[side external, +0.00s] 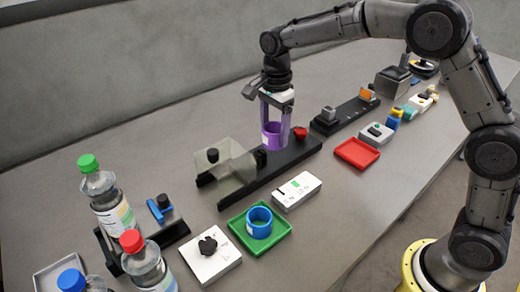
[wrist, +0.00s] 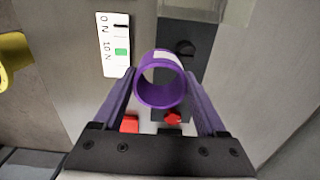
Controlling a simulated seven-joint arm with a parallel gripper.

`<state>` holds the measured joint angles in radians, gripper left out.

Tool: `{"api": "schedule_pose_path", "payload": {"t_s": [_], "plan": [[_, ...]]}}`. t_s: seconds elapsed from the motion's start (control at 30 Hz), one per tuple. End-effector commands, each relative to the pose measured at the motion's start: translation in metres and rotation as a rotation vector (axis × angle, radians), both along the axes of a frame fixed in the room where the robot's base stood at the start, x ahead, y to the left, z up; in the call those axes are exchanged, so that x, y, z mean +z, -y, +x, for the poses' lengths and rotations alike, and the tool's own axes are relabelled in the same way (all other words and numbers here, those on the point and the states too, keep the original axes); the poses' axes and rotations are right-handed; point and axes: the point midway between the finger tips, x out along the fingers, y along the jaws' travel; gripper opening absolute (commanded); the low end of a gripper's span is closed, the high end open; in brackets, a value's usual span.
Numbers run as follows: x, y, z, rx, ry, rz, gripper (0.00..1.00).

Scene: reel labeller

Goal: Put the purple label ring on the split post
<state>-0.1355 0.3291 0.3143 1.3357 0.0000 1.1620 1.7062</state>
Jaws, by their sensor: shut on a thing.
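The purple label ring (side external: 273,138) is a short open tube with a white patch. My gripper (side external: 277,122) is shut on it, one finger on each side, over the right part of a long black base (side external: 235,185). In the wrist view, the ring (wrist: 160,92) sits between the two fingertips (wrist: 161,78), its opening towards the camera. A red knob (side external: 300,132) is close to its right. I cannot make out the split post for sure; the ring and fingers cover part of the base. Whether the ring touches the base is unclear.
A clear guard (side external: 232,172) stands on the base's left part. In front are a white switch box (side external: 297,191), a green tray (side external: 281,237) with a blue ring (side external: 259,217), and a white box with black knob (side external: 211,262). A red tray (side external: 358,153) is right; bottles (side external: 105,200) are left.

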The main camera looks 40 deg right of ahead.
Motion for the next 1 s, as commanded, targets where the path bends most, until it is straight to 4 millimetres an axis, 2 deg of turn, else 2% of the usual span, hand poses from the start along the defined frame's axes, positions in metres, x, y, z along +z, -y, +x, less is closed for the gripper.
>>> {"api": "schedule_pose_path", "payload": {"t_s": [0.1, 0.33, 0.53, 0.77, 1.0], "plan": [[-0.024, -0.002, 0.018, 0.0, -0.005, -0.001, 0.22], [-0.05, -0.005, 0.04, 0.0, -0.001, 0.0, 0.21], [-0.06, -0.006, 0.048, 0.0, -0.001, 0.0, 0.21], [-0.088, -0.006, 0.048, 0.0, -0.001, 0.001, 0.22], [-0.089, -0.006, 0.048, 0.0, 0.001, 0.001, 0.22]]}}
